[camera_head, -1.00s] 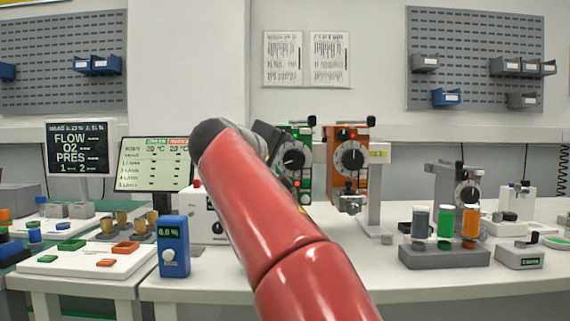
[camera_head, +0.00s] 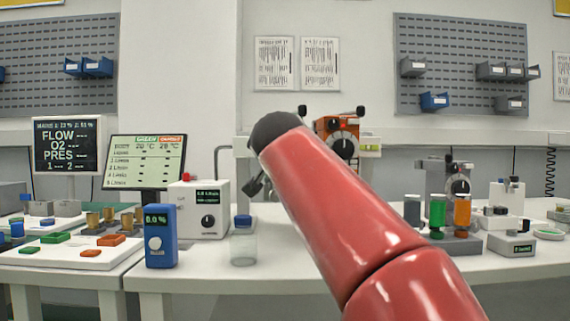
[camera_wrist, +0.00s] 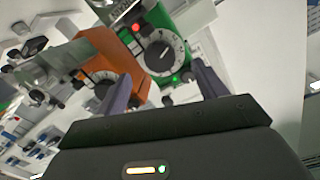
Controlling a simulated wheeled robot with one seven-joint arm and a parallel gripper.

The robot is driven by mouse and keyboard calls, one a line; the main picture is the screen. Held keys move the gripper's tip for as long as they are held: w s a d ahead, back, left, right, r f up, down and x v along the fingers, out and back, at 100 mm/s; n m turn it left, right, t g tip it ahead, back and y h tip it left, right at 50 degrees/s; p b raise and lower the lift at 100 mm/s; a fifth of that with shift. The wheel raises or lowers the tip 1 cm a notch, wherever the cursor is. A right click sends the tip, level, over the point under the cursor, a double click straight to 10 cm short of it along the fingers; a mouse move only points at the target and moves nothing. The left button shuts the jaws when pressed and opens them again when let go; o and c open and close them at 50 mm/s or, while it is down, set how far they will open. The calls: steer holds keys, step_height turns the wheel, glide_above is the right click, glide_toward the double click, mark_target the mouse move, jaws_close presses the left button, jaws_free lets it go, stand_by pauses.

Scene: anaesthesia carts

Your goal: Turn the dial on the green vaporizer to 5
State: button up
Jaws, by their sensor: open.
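In the wrist view the green vaporizer (camera_wrist: 201,22) shows at the upper middle, with its round white-rimmed dial (camera_wrist: 166,53). I cannot read the dial's setting. My gripper (camera_wrist: 163,84) is open and empty. Its two fingers stand apart below the dial, one to each side, and do not appear to touch it. The orange vaporizer (camera_wrist: 83,52) is to the left, its dial partly behind the left finger. In the head view my red arm hides the green vaporizer, and the orange vaporizer (camera_head: 325,127) shows just past the arm.
In the head view a white box with a display (camera_head: 200,224), a clear jar (camera_head: 243,247) and a blue meter (camera_head: 161,250) stand left of my arm. A grey rack (camera_head: 455,245) of coloured bottles stands to the right. The front middle of the table (camera_head: 275,270) is bare.

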steer(key=w+m+p, duration=0.1)
steer(key=w, duration=0.1)
steer(key=w+m+p, duration=0.1)
steer(key=w, duration=0.1)
steer(key=w+d+m+y+p, duration=0.1)
steer(key=w+p, duration=0.1)
steer(key=shift+w+r+t, duration=0.3)
steer(key=shift+t, duration=0.1)
steer(key=shift+w+f+m, duration=0.15)
steer(key=shift+w+m, duration=0.15)
steer(key=shift+w, duration=0.05)
steer(key=shift+c, duration=0.4)
steer(key=c, duration=0.9)
